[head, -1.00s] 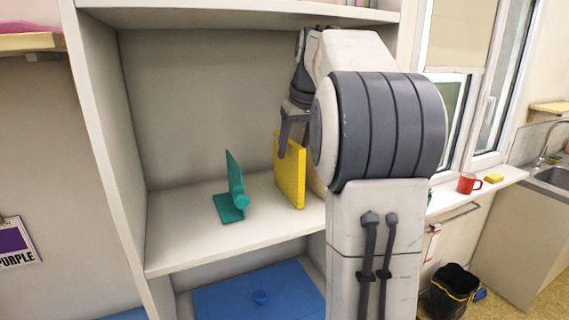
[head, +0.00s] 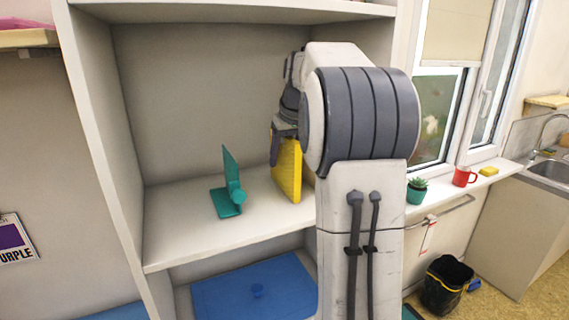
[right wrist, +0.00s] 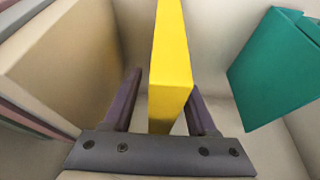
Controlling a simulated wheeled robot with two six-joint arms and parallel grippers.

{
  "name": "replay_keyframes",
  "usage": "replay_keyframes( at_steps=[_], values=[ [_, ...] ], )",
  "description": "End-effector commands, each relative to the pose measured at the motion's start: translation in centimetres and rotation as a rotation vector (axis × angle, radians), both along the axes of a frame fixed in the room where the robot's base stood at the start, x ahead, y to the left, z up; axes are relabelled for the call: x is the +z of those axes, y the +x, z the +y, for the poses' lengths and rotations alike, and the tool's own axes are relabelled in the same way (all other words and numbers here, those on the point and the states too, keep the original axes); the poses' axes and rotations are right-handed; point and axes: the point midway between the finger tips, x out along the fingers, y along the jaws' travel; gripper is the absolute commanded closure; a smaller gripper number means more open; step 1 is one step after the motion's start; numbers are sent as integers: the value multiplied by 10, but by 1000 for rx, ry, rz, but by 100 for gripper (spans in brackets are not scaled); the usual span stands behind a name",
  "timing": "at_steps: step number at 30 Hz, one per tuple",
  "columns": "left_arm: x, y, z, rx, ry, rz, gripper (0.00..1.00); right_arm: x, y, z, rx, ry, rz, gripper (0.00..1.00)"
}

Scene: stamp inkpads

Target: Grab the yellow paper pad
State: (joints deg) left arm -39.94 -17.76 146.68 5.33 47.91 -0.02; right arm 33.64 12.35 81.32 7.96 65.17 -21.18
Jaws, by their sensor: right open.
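The yellow paper pad (head: 287,172) stands upright on the cabinet shelf, partly hidden by my right arm in the head view. In the right wrist view the yellow pad (right wrist: 171,70) stands between the two fingers of my right gripper (right wrist: 163,105). A gap shows on the pad's left side, and the right finger is close beside it. My right gripper also shows in the head view (head: 279,148), at the pad's top edge, its fingers partly hidden. It is open. My left gripper is not in view.
A teal stand-like object (head: 229,190) is on the shelf left of the pad. A tan block (right wrist: 70,55) stands on the pad's other side in the right wrist view. A blue panel (head: 250,290) lies below. The shelf's left front is clear.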

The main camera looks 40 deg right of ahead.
Motion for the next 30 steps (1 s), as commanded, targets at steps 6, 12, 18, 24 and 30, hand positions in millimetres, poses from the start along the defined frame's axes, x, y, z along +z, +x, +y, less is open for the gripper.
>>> replay_keyframes(
  at_steps=[6,12,18,24,30],
  values=[
    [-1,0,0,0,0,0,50,-3,0,0,0,0,0,43],
    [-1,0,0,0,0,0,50,-3,0,0,0,0,0,43],
    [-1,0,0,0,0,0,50,-3,0,0,0,0,0,88],
    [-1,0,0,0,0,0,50,-3,0,0,0,0,0,100],
    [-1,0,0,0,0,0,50,-3,0,0,0,0,0,100]
  ],
)
